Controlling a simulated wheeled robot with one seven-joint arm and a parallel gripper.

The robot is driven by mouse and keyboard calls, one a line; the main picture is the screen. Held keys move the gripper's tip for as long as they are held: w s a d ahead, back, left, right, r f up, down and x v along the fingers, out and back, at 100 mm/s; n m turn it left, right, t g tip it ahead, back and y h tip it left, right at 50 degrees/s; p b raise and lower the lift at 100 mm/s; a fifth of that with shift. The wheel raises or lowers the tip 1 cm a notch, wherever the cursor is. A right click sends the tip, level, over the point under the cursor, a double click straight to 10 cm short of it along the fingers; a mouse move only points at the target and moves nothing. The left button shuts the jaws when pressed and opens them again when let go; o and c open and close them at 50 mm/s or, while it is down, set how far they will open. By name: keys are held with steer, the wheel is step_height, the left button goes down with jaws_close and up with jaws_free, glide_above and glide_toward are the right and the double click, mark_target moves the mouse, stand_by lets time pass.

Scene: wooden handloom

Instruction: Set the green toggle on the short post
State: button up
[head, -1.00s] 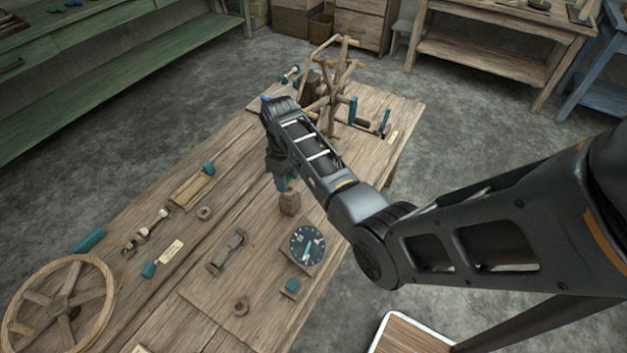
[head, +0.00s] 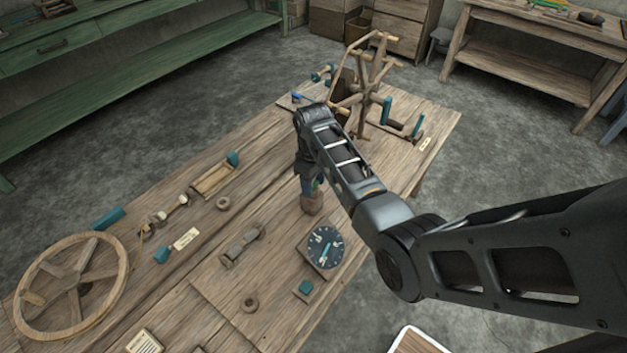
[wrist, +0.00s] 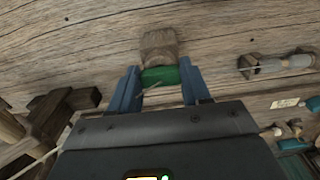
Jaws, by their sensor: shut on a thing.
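The short post (head: 311,204) is a brown wooden block standing on the workbench, and its top shows in the wrist view (wrist: 159,44). The green toggle (wrist: 160,76) is between the blue fingers of my gripper (wrist: 161,88), which are shut on it. In the wrist view the toggle lies right beside or over the near edge of the post; I cannot tell whether they touch. In the head view my gripper (head: 310,187) points down just above the post, and the toggle is mostly hidden by the fingers.
A spoked wooden reel (head: 366,85) stands at the far end of the bench. A wooden wheel (head: 70,285) lies at the left. A small latch block (head: 243,244) and rings lie nearby.

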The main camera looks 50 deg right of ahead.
steer(key=o, duration=1.1)
steer(key=shift+r, duration=3.95)
steer(key=shift+c, duration=0.4)
